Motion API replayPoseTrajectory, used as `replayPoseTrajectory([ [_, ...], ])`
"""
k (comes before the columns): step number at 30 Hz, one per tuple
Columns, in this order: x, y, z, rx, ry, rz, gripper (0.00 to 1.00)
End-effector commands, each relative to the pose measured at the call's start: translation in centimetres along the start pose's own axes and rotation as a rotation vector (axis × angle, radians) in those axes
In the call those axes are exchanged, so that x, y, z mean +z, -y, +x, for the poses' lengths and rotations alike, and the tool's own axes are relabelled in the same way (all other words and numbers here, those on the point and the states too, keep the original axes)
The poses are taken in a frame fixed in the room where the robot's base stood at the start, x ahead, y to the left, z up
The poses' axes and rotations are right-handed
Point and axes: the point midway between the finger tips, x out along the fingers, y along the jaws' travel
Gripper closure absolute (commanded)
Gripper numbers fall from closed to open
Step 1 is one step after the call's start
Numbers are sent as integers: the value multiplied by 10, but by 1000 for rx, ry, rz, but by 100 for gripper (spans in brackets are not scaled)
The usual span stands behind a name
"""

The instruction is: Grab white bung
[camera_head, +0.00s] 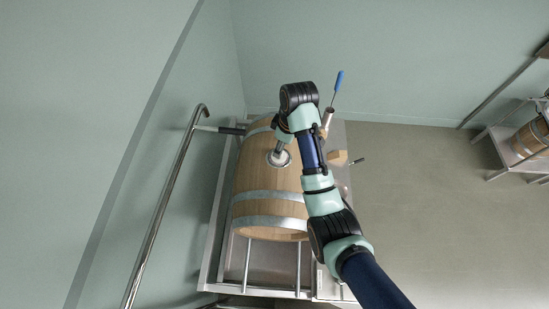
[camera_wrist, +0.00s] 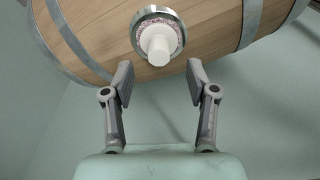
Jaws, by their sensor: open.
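The white bung (camera_wrist: 158,44) sits in a round metal-rimmed bung hole (camera_wrist: 141,20) on the side of a wooden barrel (camera_wrist: 222,25). A reddish stained ring surrounds the bung. In the wrist view my gripper (camera_wrist: 160,80) is open, one finger to each side and a little below the bung, with nothing between the fingers. In the head view the barrel (camera_head: 268,180) lies on a steel stand, and my arm reaches over it from the lower right. The gripper is at the metal bung hole (camera_head: 279,158) there; the bung itself is mostly hidden.
A bent steel rail (camera_head: 165,200) runs left of the barrel. A steel stand (camera_head: 270,262) holds the barrel. A blue-handled tool (camera_head: 338,83) stands upright behind my arm, and a wooden block (camera_head: 337,157) lies to the right. Another barrel (camera_head: 530,138) is on a far-right rack. The floor between is clear.

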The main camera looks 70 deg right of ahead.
Motion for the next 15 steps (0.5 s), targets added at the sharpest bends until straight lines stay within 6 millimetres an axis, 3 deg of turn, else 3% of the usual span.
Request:
replayPoseTrajectory([
  [5,-1,0,10,-1,1,0,42],
  [10,-2,-2,41,-1,1,1,42],
  [15,-2,-2,54,1,-1,0,42],
])
